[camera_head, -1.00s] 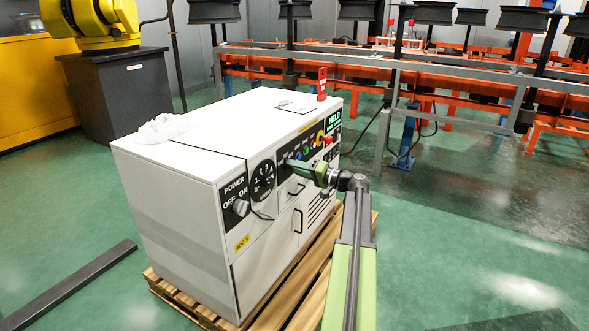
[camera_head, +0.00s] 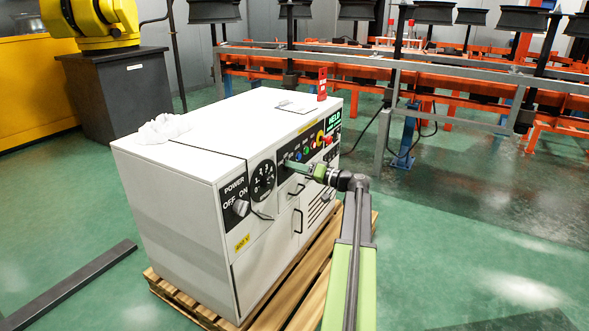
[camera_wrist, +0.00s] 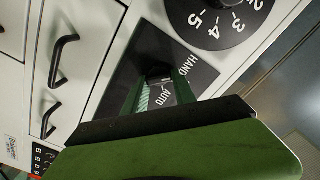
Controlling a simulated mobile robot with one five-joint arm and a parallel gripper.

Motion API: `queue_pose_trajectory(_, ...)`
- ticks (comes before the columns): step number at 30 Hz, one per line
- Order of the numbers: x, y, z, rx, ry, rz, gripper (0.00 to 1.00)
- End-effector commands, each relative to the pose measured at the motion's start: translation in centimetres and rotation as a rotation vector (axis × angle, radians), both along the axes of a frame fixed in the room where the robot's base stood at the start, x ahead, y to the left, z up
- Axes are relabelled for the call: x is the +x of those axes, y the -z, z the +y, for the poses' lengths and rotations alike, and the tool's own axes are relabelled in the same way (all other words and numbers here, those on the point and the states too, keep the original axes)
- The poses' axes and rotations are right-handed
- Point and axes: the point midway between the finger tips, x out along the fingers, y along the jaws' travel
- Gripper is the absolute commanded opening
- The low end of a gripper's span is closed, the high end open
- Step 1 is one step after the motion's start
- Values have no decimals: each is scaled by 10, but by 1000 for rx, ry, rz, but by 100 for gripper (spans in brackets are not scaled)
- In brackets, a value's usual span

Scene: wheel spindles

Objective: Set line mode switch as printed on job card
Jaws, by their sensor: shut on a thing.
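The line mode switch is on a black plate (camera_wrist: 138,55) with the white words HAND and AUTO, on the cabinet (camera_head: 185,200) front. My gripper (camera_wrist: 160,80) is at this plate, its two green fingers shut on the dark switch knob (camera_wrist: 158,71). The fingers and gripper body hide much of the knob, so I cannot tell exactly where it points. In the head view my gripper (camera_head: 288,163) reaches the panel right of the numbered dial (camera_head: 263,180). A flat sheet (camera_head: 297,106) lies on the cabinet top; its print is too small to read.
A POWER OFF/ON knob (camera_head: 241,208) sits left of the dial. Coloured buttons and a red knob (camera_head: 327,139) are to the right. Door handles (camera_wrist: 62,58) stick out nearby. The cabinet stands on a wooden pallet (camera_head: 290,296). A dark beam (camera_head: 75,283) lies on the floor.

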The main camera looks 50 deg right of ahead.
Motion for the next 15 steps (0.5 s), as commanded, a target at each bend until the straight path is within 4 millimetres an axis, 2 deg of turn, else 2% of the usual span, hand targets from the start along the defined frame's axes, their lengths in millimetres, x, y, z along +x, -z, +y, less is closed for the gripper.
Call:
queue_pose_trajectory(3,-1,1,0,-2,-1,2,0)
queue_pose_trajectory(4,-1,1,0,-2,-1,2,36)
queue_pose_trajectory(8,-1,0,0,-1,0,1,53)
queue_pose_trajectory(15,0,0,0,0,-1,1,54)
